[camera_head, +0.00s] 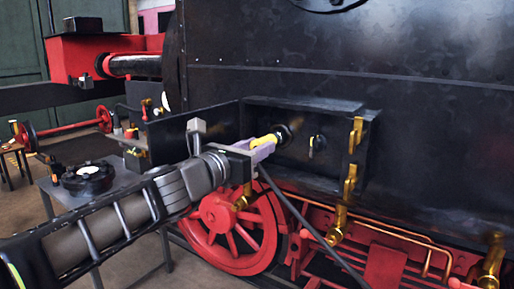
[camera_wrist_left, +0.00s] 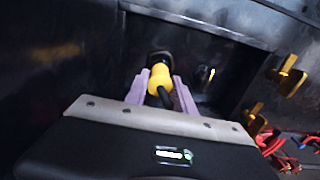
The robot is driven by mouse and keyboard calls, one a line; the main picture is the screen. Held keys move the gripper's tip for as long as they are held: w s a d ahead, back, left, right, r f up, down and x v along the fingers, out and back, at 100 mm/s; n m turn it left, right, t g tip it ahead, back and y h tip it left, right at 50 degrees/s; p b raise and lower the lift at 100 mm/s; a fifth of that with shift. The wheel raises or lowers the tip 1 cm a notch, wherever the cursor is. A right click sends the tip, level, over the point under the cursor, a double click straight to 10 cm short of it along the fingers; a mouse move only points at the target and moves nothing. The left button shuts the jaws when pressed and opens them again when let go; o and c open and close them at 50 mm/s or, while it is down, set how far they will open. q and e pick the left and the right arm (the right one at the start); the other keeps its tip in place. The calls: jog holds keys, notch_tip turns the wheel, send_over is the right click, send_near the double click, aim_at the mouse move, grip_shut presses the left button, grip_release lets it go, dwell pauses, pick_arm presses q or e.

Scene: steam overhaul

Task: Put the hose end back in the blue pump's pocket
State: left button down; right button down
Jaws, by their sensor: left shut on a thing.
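The yellow hose end (camera_head: 265,140) is at a dark round fitting (camera_head: 283,133) inside the recessed box on the black engine's side. My left gripper (camera_head: 262,146) is shut on the hose end; its pale purple fingers lie on both sides of it. In the left wrist view, the yellow hose end (camera_wrist_left: 159,80) sits between the fingertips, with its front against or very near the dark fitting (camera_wrist_left: 159,57). I cannot tell whether they are joined. The black hose (camera_head: 305,222) hangs down to the right. I cannot make out a blue pump or its pocket. My right gripper is not in view.
A metal box (camera_head: 365,115) with brass handles (camera_head: 350,183) surrounds the fitting, with a small valve (camera_head: 317,143) beside it. Red wheels (camera_head: 232,235) and pipes lie below. A dark table (camera_head: 125,178) with a round black part (camera_head: 87,177) stands left.

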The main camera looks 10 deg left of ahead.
pick_arm(q)
jog(key=v, duration=0.5)
jog(key=shift+p, duration=0.3)
dwell(0.5)
